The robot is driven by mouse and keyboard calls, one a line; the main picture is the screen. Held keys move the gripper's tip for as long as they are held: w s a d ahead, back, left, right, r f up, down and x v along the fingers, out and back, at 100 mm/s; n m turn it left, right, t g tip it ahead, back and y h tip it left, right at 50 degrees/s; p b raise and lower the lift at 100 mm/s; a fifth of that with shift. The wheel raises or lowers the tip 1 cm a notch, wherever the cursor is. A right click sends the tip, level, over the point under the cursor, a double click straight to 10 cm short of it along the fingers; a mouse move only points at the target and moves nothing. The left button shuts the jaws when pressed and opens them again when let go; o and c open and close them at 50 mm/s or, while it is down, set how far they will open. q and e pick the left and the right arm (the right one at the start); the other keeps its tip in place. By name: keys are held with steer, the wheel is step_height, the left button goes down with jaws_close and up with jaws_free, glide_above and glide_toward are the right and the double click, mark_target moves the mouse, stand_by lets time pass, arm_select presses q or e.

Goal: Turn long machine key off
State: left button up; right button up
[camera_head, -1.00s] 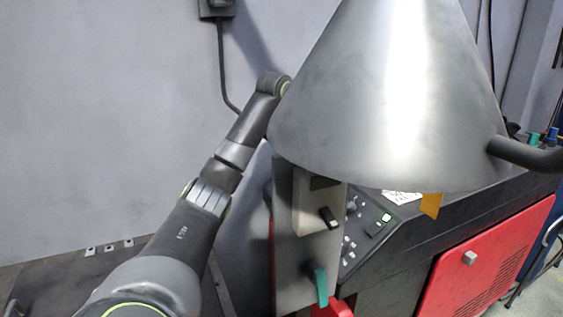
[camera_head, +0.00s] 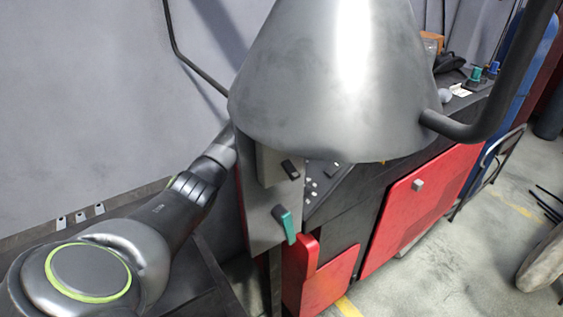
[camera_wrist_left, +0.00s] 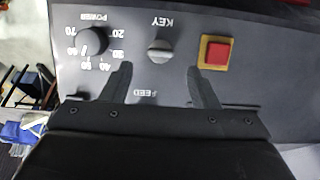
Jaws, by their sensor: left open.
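In the left wrist view the grey panel carries the key switch (camera_wrist_left: 160,50), a round silver knob with a raised grip, under upside-down "KEY" lettering. My left gripper (camera_wrist_left: 160,82) is open, its two dark fingers apart on either side of the key switch's line, with nothing between them. The fingertips appear just short of the knob; contact is not visible. In the head view my left arm comes in from the left and its gripper is hidden behind a big metal cone (camera_head: 335,75). The long black and red machine (camera_head: 420,195) runs to the right. My right gripper is not in view.
Beside the key switch are a black power dial (camera_wrist_left: 92,40) and a red button on a yellow square (camera_wrist_left: 216,53). In the head view a grey post with a teal handle (camera_head: 286,224) stands below the cone.

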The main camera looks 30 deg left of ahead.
arm_select(q)
steer(key=shift+x, duration=2.5)
steer(key=shift+w, duration=0.1)
steer(key=c, duration=1)
